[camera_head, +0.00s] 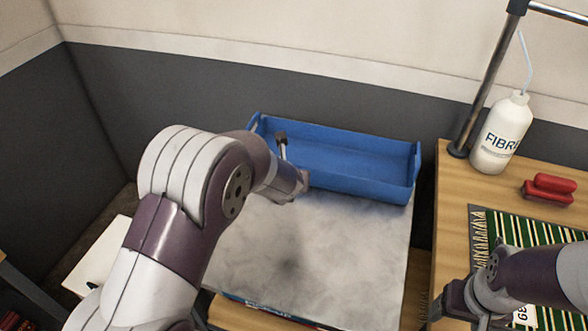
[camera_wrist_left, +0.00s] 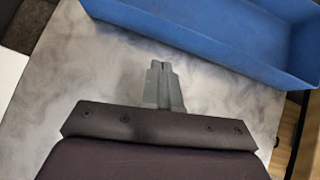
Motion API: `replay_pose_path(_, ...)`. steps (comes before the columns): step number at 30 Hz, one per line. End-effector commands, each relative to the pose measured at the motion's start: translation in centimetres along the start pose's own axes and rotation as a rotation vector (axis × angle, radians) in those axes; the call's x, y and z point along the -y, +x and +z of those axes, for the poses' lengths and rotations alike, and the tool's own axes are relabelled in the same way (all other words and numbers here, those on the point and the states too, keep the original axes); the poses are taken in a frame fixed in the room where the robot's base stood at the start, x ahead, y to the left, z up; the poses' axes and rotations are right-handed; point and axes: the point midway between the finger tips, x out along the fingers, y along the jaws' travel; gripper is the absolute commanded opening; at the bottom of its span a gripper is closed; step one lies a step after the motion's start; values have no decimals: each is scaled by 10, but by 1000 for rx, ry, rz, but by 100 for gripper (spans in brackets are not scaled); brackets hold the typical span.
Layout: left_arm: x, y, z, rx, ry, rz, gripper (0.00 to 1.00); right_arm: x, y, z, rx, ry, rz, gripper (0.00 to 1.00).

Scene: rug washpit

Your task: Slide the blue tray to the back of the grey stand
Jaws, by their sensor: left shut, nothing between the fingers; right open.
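The blue tray (camera_head: 345,153) lies across the far part of the grey, mottled stand top (camera_head: 330,250), with bare surface in front of it. The tray hides the stand's back edge. My left arm reaches over the stand from the left, and its hand is at the tray's near left side in the head view. In the left wrist view my left gripper (camera_wrist_left: 160,68) is shut and empty, pointing at the tray's near wall (camera_wrist_left: 200,45); a gap shows between them. My right gripper (camera_head: 434,314) is open and empty at the lower right.
A wooden table (camera_head: 452,215) stands right of the stand, across a narrow gap. It holds a white bottle (camera_head: 502,132), a red object (camera_head: 549,189), a striped rug piece (camera_head: 500,228) and a metal post (camera_head: 487,80). A dark grey wall band (camera_head: 340,95) rises behind the tray.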

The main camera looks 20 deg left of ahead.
Motion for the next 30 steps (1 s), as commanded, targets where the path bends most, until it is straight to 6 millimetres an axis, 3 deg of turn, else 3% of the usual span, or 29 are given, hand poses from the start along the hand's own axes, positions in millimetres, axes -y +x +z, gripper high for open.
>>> replay_pose_path(7, 0, 53, -1, -2, 1, 0, 0, 0, 6, 1, 0, 0, 0, 73)
replay_pose_path(13, 1, 69, 24, -1, 2, -1, 0, 0, -12, -2, 0, 0, 0, 73)
replay_pose_path(30, 0, 82, 37, -1, 2, 0, 0, 0, -19, -2, 0, 0, 0, 73)
